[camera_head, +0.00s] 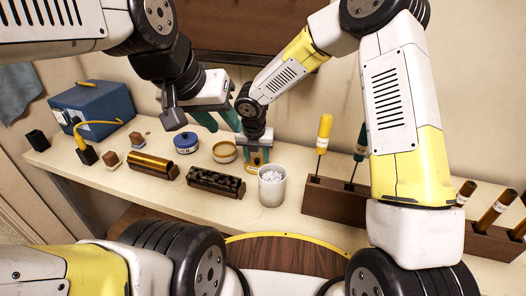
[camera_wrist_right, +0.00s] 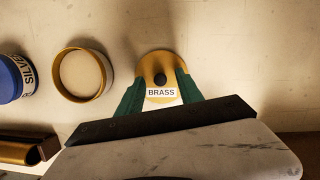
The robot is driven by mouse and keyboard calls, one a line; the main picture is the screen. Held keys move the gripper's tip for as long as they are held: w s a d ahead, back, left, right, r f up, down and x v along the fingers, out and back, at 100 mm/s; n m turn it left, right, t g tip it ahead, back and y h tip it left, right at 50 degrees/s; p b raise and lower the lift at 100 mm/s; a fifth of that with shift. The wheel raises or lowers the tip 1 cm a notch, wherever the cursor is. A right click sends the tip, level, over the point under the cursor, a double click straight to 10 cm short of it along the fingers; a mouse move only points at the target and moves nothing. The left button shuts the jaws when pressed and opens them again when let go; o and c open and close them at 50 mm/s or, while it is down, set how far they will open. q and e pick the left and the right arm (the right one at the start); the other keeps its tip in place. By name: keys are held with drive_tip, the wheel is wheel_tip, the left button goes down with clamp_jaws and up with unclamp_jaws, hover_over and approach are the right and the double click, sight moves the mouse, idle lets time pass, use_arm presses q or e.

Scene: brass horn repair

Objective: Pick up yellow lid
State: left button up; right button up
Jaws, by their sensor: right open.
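The yellow lid (camera_wrist_right: 151,62) is a round brass-coloured disc with a dark knob and a white "BRASS" label, lying on the bench in the right wrist view. In the head view only a sliver of its yellow edge (camera_head: 250,169) shows beneath my right gripper (camera_head: 257,156). My right gripper (camera_wrist_right: 160,80) is open, its green fingers on either side of the knob, over the lid; whether they touch it I cannot tell. An open round brass tin (camera_head: 224,152) stands just left of the lid. My left gripper (camera_head: 219,122) is raised above the bench, fingers apart and empty.
A blue tin labelled silver (camera_head: 186,142) stands left of the brass tin. A white cup of pellets (camera_head: 272,187) is close to the right gripper. A wooden tool rack (camera_head: 333,204) stands to the right. Brass and dark tubes on cradles (camera_head: 215,181) lie in front.

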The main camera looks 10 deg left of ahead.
drive_tip(key=shift+w+f, duration=0.1)
drive_tip(key=shift+f, duration=0.05)
clamp_jaws()
